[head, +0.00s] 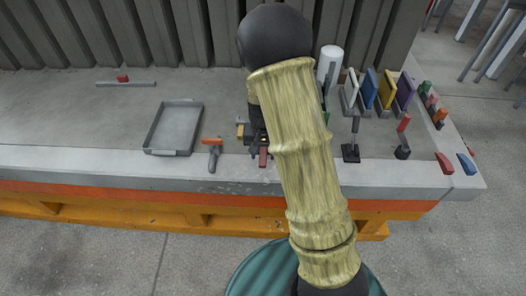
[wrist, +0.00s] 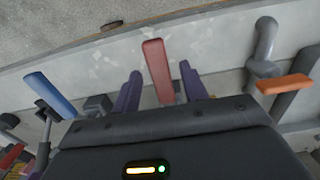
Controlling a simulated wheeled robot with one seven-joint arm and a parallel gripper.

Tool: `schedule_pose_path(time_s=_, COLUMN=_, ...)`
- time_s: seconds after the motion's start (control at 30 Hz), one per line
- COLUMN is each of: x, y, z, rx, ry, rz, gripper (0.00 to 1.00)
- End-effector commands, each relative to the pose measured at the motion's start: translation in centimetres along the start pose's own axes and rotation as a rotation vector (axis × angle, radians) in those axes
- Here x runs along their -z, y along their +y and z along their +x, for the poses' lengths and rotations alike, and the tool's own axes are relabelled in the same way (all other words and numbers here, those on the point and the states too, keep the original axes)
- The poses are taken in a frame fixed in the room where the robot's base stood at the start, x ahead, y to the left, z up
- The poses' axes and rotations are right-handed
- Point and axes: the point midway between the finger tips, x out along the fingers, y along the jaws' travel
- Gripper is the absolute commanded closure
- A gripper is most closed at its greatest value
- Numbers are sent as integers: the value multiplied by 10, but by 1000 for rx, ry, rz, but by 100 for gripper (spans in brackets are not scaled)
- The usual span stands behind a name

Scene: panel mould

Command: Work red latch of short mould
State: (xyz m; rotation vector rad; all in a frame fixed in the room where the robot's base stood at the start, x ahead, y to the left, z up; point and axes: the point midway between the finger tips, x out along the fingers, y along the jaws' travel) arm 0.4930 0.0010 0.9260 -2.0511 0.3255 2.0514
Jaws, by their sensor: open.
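A red bar-shaped latch handle (wrist: 157,70) shows in the wrist view, between the two purple fingers of my gripper (wrist: 161,88). The fingers are apart, with a gap visible on each side of the handle, so my gripper is open around it and not closed on it. In the head view the red handle (head: 263,157) points toward the front edge of the slab, just below my gripper (head: 259,147). The short mould's body is mostly hidden behind my arm and gripper, so I cannot tell the latch's position.
An orange-topped grey clamp (head: 212,150) stands close on the left; in the wrist view its orange bar (wrist: 285,84) is at right. A blue handle (wrist: 50,95) is on the other side. A grey tray (head: 150,131) lies further left. Several upright panels stand at right.

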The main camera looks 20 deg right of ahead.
Motion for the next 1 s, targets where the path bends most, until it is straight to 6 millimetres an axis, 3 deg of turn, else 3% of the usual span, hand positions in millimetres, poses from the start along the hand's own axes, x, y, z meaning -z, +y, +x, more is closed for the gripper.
schedule_pose_path(time_s=0.2, x=0, y=0, z=0, rx=0, ry=0, rz=0, gripper=58)
schedule_pose_path(time_s=0.4, x=0, y=0, z=0, rx=0, ry=0, rz=-1, gripper=98)
schedule_pose_path(time_s=0.43, x=0, y=0, z=0, rx=0, ry=0, rz=-1, gripper=100)
schedule_pose_path(time_s=1.0, x=0, y=-11, z=-9, rx=1, ry=-51, rz=-24, gripper=100)
